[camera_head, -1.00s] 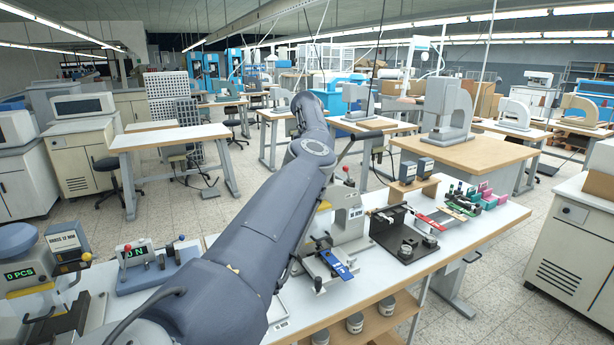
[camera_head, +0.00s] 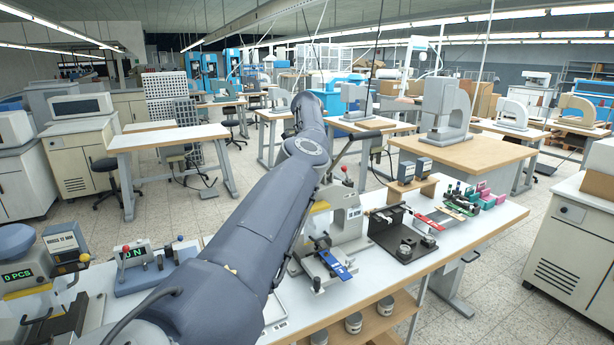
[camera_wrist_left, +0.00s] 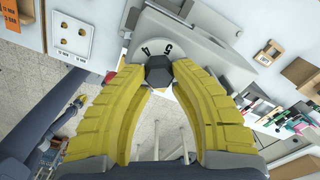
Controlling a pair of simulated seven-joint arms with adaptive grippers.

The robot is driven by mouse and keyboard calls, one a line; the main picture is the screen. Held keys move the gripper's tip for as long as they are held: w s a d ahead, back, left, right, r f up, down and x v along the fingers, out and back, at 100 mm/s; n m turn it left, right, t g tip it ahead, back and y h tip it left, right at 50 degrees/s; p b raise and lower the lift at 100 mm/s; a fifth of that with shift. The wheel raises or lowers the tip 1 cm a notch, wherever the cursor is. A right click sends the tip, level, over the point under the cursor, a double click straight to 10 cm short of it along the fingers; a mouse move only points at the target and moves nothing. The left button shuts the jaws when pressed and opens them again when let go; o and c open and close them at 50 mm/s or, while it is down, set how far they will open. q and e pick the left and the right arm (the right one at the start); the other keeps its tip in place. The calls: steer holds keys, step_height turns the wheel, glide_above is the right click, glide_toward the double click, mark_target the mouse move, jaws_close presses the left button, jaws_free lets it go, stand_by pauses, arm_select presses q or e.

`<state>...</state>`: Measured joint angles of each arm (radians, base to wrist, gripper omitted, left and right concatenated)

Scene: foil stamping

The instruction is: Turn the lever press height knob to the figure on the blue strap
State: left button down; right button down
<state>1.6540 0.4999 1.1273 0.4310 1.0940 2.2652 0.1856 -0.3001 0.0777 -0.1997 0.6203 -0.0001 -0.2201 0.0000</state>
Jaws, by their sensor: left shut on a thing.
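The lever press (camera_head: 345,215) stands on the white bench right of my left arm, which hides part of it. The blue strap (camera_head: 335,262) lies at the foot of the press; its figure is too small to read. In the left wrist view, the height knob (camera_wrist_left: 158,72) is a dark faceted grip in front of a pale dial (camera_wrist_left: 157,45) showing 4 and 5. My left gripper (camera_wrist_left: 159,80), with yellow ribbed fingers, is shut on the knob. In the head view my arm mostly hides this gripper. My right gripper is not in view.
A black fixture (camera_head: 400,235) stands right of the press, with a red strap (camera_head: 432,223) and small coloured items behind it. A device with a green display (camera_head: 135,253) is on the bench at left. Several tins stand on the shelf below.

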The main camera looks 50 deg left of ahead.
arm_select(q)
steer(key=n, duration=0.5)
steer(key=shift+w+a+n, duration=0.1)
steer(key=shift+n, duration=0.2)
steer(key=n, duration=0.5)
steer(key=shift+w+a+f+n, duration=0.1)
steer(key=shift+n, duration=0.5)
steer(key=c, duration=1.1)
jaws_free()
steer(key=shift+m, duration=0.4)
